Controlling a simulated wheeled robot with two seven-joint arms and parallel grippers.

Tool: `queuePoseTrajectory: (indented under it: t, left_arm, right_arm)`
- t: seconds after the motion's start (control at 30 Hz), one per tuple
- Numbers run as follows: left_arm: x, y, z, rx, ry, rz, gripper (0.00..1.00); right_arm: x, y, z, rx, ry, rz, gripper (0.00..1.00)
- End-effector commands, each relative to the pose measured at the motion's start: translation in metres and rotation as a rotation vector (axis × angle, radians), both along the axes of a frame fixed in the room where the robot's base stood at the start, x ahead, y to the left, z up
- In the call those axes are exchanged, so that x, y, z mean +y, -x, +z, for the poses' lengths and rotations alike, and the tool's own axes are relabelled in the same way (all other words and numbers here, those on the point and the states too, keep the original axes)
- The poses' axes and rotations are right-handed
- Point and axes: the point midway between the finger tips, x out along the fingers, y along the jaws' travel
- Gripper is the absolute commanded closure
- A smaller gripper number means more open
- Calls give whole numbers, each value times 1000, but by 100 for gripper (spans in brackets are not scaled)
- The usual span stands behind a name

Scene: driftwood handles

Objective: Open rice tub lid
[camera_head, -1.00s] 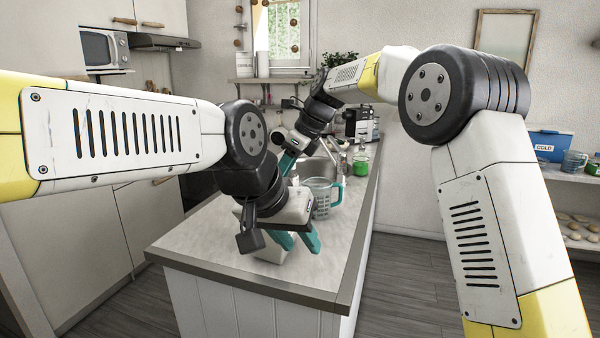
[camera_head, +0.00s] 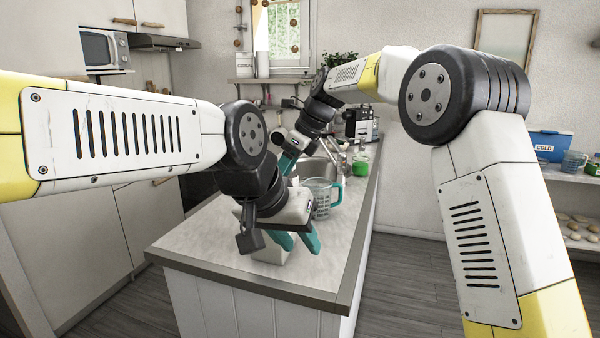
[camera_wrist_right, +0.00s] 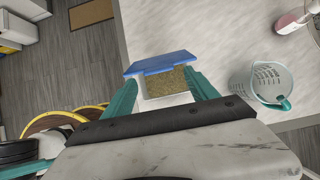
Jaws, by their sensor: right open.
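In the right wrist view, a small tub with a blue lid (camera_wrist_right: 162,63) stands on the counter, with tan grain (camera_wrist_right: 166,83) showing below the lid. I cannot tell whether the grain shows through a wall or an open top. My right gripper (camera_wrist_right: 166,80) is open, its teal fingers on either side of the tub in that view; contact is unclear. In the head view the right gripper (camera_head: 286,163) is partly hidden behind my left arm. My left gripper (camera_head: 304,246) has its teal fingers apart above the near end of the counter. A pale block (camera_head: 270,256) shows partly beneath it.
A clear measuring jug (camera_head: 321,199) with a teal handle stands right of the left gripper; it also shows in the right wrist view (camera_wrist_right: 258,83). A green bottle (camera_head: 361,163) stands farther back. The counter's front right (camera_head: 335,265) is clear.

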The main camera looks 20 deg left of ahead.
Motion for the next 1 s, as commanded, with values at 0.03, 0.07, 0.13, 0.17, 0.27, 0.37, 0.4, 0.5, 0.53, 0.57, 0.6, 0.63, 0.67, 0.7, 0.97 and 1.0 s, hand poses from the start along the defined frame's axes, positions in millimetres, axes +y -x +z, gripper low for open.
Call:
queuePoseTrajectory:
  t: [0.03,0.07,0.13,0.17,0.27,0.37,0.4,0.5,0.53,0.57,0.6,0.63,0.67,0.7,0.97,1.0]
  left_arm:
    - [0,0,0,0,0,0,64]
    - [0,0,0,0,0,0,64]
    - [0,0,0,0,0,0,64]
    - [0,0,0,0,0,0,64]
    - [0,0,0,0,0,0,64]
    - [0,0,0,0,0,0,64]
    - [0,0,0,0,0,0,64]
    - [0,0,0,0,0,0,64]
    - [0,0,0,0,0,0,64]
    - [0,0,0,0,0,0,64]
    - [0,0,0,0,0,0,64]
    - [0,0,0,0,0,0,64]
    - [0,0,0,0,0,0,64]
    - [0,0,0,0,0,0,64]
    - [0,0,0,0,0,0,64]
    - [0,0,0,0,0,0,64]
  right_arm:
    - [-2,-1,3,-2,-1,-1,33]
    - [-3,-1,6,-3,-2,-1,33]
    - [-8,-1,15,-4,-2,-2,33]
    - [-11,-1,19,-4,-2,-2,33]
    - [-20,-1,34,-4,-3,-2,33]
    - [-28,0,49,-4,-3,-2,33]
    - [-31,0,54,-3,-2,-1,33]
    - [-36,0,62,-2,-2,-1,33]
    - [-37,0,64,-2,-2,-1,33]
    - [-38,0,65,-2,-1,-1,33]
    - [-38,1,66,-2,-1,-1,33]
    - [-39,1,67,-1,-1,0,33]
    - [-39,1,67,-1,-1,0,33]
    - [-39,1,67,-1,-1,0,33]
    - [-41,2,67,0,5,0,54]
    - [-43,4,67,1,13,1,62]
